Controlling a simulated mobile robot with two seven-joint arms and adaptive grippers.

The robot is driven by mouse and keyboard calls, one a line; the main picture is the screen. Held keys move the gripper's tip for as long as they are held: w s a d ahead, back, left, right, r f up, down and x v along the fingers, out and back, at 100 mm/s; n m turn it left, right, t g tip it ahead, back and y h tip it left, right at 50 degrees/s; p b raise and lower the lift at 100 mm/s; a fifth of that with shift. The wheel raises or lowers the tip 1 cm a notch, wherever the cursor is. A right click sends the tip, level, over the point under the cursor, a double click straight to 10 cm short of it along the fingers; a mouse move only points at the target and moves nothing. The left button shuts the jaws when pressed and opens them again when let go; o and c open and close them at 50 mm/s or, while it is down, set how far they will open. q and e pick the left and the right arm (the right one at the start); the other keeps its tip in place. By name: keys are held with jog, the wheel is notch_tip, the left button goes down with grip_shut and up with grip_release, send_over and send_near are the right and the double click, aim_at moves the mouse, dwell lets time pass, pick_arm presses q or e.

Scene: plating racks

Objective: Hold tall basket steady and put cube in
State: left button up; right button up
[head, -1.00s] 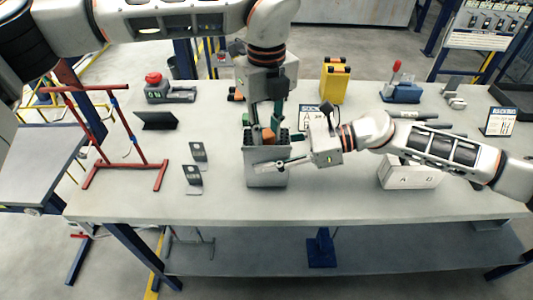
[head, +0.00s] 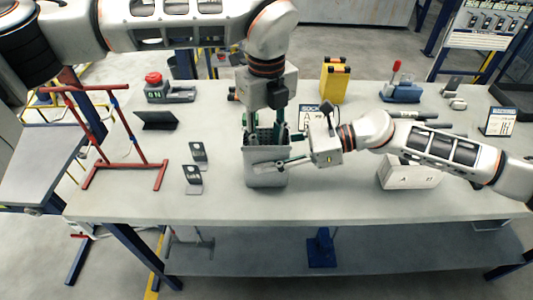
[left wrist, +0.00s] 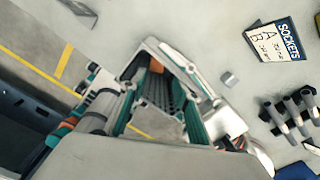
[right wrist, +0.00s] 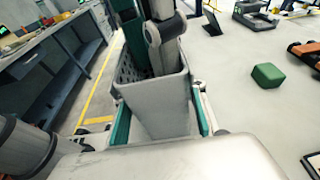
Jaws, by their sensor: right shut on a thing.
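The tall grey basket (head: 265,175) stands upright on the table, its walls perforated near the top. My right gripper (head: 283,160) is shut on it from the right; in the right wrist view its fingers flank the basket (right wrist: 160,105). My left gripper (head: 266,140) points straight down with its fingers in the basket's mouth, spread apart. In the left wrist view a small part of the orange cube (left wrist: 156,66) shows inside the basket, beyond the open fingers; the rest is hidden. The cube cannot be seen in the head view.
A green block (right wrist: 267,75) lies on the table beyond the basket. Two small metal brackets (head: 194,180) stand left of the basket, and a red frame (head: 125,140) stands farther left. A white box (head: 410,175) lies under my right arm. The front of the table is clear.

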pick_arm(q)
notch_tip(320, 180, up, 12)
dwell(0.4)
pick_arm(e)
jog(key=o, duration=1.3)
jog(key=v, duration=1.2)
